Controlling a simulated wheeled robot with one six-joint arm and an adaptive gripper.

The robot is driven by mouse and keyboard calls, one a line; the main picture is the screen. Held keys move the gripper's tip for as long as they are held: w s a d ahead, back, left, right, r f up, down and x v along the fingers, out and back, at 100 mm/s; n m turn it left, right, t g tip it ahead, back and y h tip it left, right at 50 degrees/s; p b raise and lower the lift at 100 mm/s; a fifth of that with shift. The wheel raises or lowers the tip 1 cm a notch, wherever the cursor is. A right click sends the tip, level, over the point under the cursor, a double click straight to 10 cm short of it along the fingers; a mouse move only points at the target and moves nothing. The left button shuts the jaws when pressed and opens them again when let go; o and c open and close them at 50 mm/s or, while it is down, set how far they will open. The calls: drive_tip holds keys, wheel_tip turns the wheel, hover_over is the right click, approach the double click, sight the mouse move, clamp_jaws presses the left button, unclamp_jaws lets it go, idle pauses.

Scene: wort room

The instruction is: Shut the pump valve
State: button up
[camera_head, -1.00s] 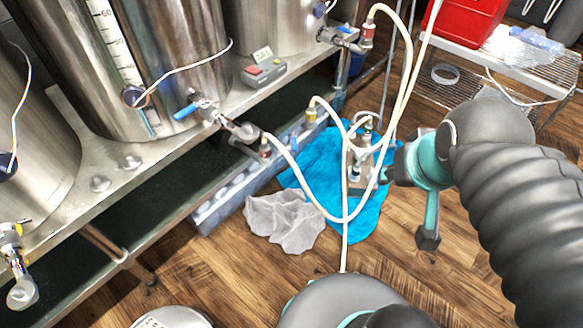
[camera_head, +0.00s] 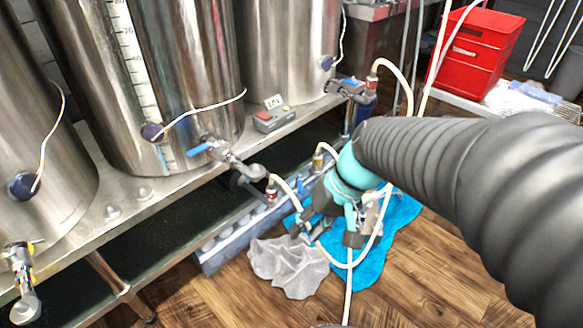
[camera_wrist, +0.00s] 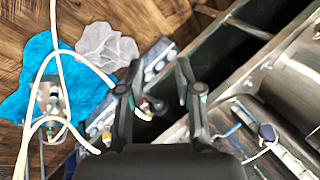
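My gripper (camera_head: 328,232) is open and empty, its two fingers apart, and it hangs in front of the pump area in the head view. In the wrist view its fingers (camera_wrist: 159,72) are spread, with the floor and low ledge beyond. A small metal pump assembly (camera_wrist: 50,102) with white hoses stands on a blue cloth (camera_wrist: 30,75), left of the fingers. In the head view my gripper and arm hide most of it above the blue cloth (camera_head: 402,212). I cannot make out the pump valve's handle or its position. A blue-handled valve (camera_head: 203,149) sits on the middle kettle.
White hoses (camera_head: 350,264) loop close around my gripper. A grey rag (camera_head: 288,267) lies on the wood floor. Steel kettles (camera_head: 185,80) and a control box (camera_head: 274,117) stand on the stand at left. Floor at front is clear.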

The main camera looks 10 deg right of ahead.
drive_tip(key=w+a+f+m+g+y, duration=0.1)
drive_tip(key=w+a+f+y, duration=0.1)
drive_tip(key=w+f+y, duration=0.4)
drive_tip(key=m+t+b, duration=0.2)
drive_tip(key=m+t, duration=0.8)
drive_tip(key=t, duration=0.5)
approach(301, 187)
drive_tip(key=shift+h, duration=0.4)
drive_tip(key=p+x, duration=0.1)
drive_tip(key=x, duration=0.9)
drive_tip(key=shift+s+a+p, duration=0.2)
drive_tip(key=shift+a+p, duration=0.1)
drive_tip(key=shift+p, duration=0.1)
clamp_jaws()
drive_tip(key=shift+d, duration=0.1)
